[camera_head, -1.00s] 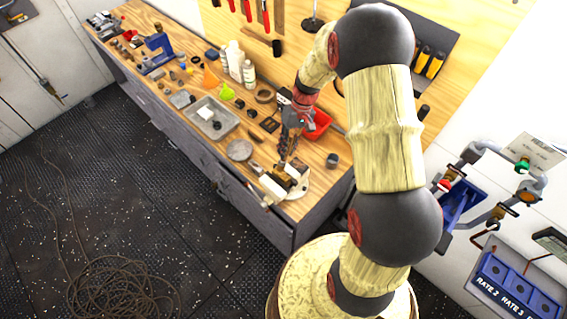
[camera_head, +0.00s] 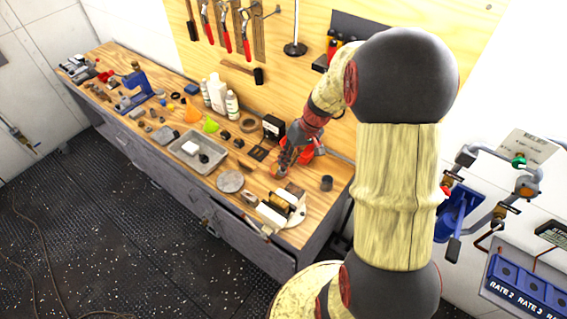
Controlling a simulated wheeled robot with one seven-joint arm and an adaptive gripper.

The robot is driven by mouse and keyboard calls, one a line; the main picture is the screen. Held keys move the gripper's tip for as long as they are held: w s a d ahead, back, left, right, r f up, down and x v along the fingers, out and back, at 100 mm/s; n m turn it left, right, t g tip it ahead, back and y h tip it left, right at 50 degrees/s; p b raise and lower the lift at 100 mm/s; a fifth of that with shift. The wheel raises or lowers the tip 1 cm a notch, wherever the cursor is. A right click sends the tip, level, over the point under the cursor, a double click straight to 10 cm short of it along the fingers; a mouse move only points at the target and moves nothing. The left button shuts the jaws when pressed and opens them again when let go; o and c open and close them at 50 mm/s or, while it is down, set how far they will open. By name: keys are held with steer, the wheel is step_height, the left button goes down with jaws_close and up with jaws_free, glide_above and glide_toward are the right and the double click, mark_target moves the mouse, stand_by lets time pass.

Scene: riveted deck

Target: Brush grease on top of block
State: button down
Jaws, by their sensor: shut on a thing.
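My gripper (camera_head: 281,170) hangs over the right end of the workbench, just behind a pale block-like piece (camera_head: 285,197) on a round plate. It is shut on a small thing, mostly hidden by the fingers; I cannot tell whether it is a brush. A second pale block (camera_head: 270,215) lies in front of it near the bench's front edge. Another white block (camera_head: 190,147) sits in the grey metal tray (camera_head: 212,164). I cannot tell which block is the task's block, and no grease can be made out.
A red bin (camera_head: 316,146) is right behind my gripper. A grey disc (camera_head: 230,181), a dark cup (camera_head: 326,183), white bottles (camera_head: 217,92) and a blue vise (camera_head: 136,97) stand on the bench (camera_head: 110,60). A blue valve panel is at right.

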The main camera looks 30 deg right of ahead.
steer(key=shift+d, duration=0.15)
steer(key=shift+a+f, duration=0.4)
steer(key=shift+f, duration=0.1)
step_height(320, 180, down, 4)
steer(key=shift+d+f+b, duration=0.1)
steer(key=shift+d+b, duration=0.05)
steer(key=shift+b, duration=1.05)
